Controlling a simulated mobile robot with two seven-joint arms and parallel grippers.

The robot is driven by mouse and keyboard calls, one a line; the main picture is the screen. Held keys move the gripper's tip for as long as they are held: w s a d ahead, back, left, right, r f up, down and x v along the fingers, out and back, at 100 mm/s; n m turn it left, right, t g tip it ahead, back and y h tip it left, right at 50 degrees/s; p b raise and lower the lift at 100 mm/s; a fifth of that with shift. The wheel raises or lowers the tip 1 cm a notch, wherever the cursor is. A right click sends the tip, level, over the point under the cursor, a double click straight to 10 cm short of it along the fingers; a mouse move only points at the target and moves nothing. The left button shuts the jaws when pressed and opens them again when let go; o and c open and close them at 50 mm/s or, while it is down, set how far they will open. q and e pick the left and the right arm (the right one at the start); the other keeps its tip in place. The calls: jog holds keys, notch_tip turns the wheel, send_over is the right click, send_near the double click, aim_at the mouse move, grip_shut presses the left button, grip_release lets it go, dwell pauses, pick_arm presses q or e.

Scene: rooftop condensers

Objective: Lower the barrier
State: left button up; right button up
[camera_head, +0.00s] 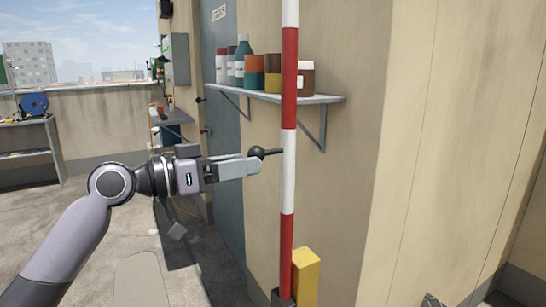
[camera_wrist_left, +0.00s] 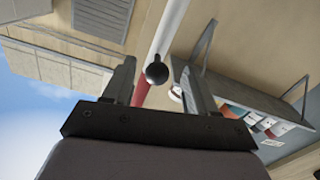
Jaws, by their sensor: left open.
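The barrier is a red and white striped pole (camera_head: 288,180) standing upright. It rises from a dark mount beside a yellow post (camera_head: 305,275). A black ball knob (camera_head: 257,152) sticks out to the left of the pole on a short rod. My left gripper (camera_head: 260,164) is open with its fingertips at the knob. In the left wrist view, the knob (camera_wrist_left: 157,72) shows between the two spread fingers, and the pole (camera_wrist_left: 160,35) runs behind it. I cannot tell whether a finger touches the knob. My right gripper is not in view.
A wall shelf (camera_head: 275,96) with several bottles and jars (camera_head: 255,72) is behind the pole. A beige wall (camera_head: 350,200) stands close on the right. A grey door (camera_head: 222,140) is behind my arm. A workbench (camera_head: 30,122) stands far left, with open floor before it.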

aim_at(265, 155)
pick_arm(q)
jog(key=x, duration=0.2)
jog(key=p+x, duration=0.1)
jog(key=x, duration=0.1)
jog(key=r+x, duration=0.1)
jog(key=x, duration=0.2)
jog(key=shift+w+r, duration=0.1)
grip_shut()
jog(key=shift+d, duration=0.1)
